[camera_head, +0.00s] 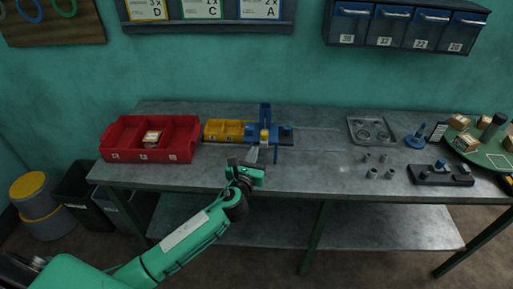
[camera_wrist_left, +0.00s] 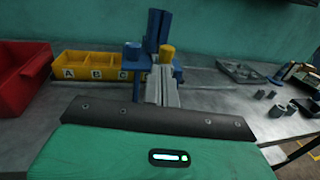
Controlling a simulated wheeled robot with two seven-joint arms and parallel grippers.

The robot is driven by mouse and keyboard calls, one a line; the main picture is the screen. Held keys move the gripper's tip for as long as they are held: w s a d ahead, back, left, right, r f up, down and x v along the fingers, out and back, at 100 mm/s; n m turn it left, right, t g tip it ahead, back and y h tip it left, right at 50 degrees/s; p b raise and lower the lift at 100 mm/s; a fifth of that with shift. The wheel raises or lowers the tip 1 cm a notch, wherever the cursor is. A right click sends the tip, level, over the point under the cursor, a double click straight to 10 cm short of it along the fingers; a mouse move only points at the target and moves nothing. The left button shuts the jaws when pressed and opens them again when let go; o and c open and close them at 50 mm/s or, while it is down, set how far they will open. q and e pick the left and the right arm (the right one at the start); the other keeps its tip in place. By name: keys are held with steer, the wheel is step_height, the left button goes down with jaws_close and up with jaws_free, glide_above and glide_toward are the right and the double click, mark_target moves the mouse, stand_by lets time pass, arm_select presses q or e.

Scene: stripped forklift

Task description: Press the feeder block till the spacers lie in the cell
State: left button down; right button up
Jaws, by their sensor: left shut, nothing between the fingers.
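The blue feeder (camera_head: 266,112) stands on the bench, with a yellow block (camera_head: 265,135) on its front. The block also shows in the left wrist view (camera_wrist_left: 167,50). A yellow tray (camera_head: 223,131) adjoins the feeder on its left; in the left wrist view (camera_wrist_left: 100,55) its cells are lettered A, B and C. I cannot make out spacers in the cells. My left gripper (camera_head: 253,155) is shut and empty, just in front of the feeder. In the left wrist view its fingers (camera_wrist_left: 162,84) point toward the feeder, below the yellow block; contact cannot be told. My right gripper is not in view.
A red bin (camera_head: 113,142) with a small box stands at the left. Several grey cylinders (camera_head: 372,173), a grey tray (camera_head: 358,123), a blue stand (camera_head: 415,141) and a dark fixture (camera_head: 427,179) lie at the right. The bench between feeder and cylinders is clear.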

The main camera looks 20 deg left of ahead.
arm_select(q)
steer(key=shift+s+d, duration=0.15)
steer(key=shift+s, duration=1.5)
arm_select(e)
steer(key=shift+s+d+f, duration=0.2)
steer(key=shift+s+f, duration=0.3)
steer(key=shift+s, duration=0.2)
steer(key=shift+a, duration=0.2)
